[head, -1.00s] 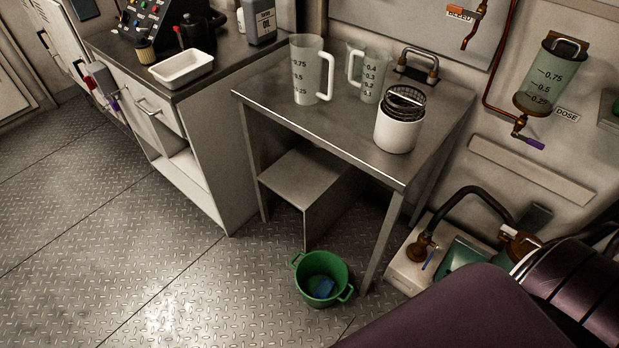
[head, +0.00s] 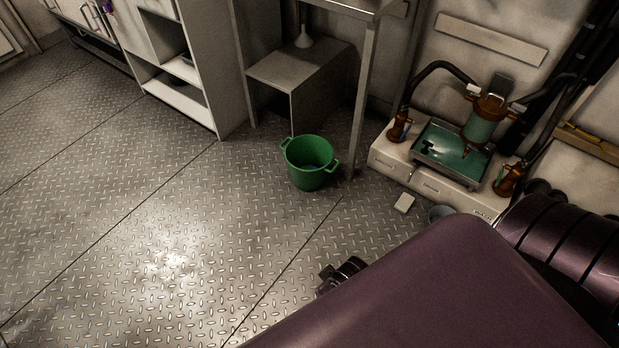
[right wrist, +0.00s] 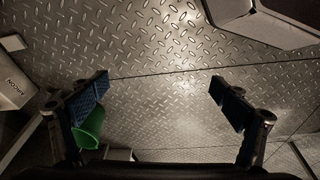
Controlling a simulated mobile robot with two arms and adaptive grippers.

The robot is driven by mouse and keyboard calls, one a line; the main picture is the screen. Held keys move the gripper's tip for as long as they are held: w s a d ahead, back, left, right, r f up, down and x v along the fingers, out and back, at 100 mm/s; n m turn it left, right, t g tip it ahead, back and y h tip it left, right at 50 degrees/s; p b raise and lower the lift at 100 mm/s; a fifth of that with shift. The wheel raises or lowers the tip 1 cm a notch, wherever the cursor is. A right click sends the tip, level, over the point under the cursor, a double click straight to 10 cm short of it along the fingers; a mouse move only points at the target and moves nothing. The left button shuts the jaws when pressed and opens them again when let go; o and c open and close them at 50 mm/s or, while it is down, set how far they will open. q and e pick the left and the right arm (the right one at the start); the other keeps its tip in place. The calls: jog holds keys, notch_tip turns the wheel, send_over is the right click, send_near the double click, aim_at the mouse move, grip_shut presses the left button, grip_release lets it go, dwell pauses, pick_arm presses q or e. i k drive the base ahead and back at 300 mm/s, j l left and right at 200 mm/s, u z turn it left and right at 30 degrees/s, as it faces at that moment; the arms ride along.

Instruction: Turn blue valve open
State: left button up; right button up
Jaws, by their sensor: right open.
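In the head view, a small blue handle (head: 407,128) is on the brown valve (head: 398,122) at the left end of the low white unit by the wall. The handle is small, and its exact setting is hard to tell. My right gripper (right wrist: 160,99) is open and empty in the right wrist view, its two blue-padded fingers wide apart above the metal floor. In the head view, my purple right arm covers the lower right, and a dark part shows past its edge. The right gripper is well apart from the blue handle. My left gripper is not in view.
A green bucket (head: 308,164) stands on the floor near a table leg (head: 364,100). The white unit (head: 392,165) carries a green tray (head: 432,152) and a second brown valve (head: 508,180). A small pale block (head: 404,203) lies before it. The floor at left is clear.

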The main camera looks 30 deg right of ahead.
aim_at(408, 129)
jog(key=l+z, duration=0.1)
jog(key=z, duration=1.3)
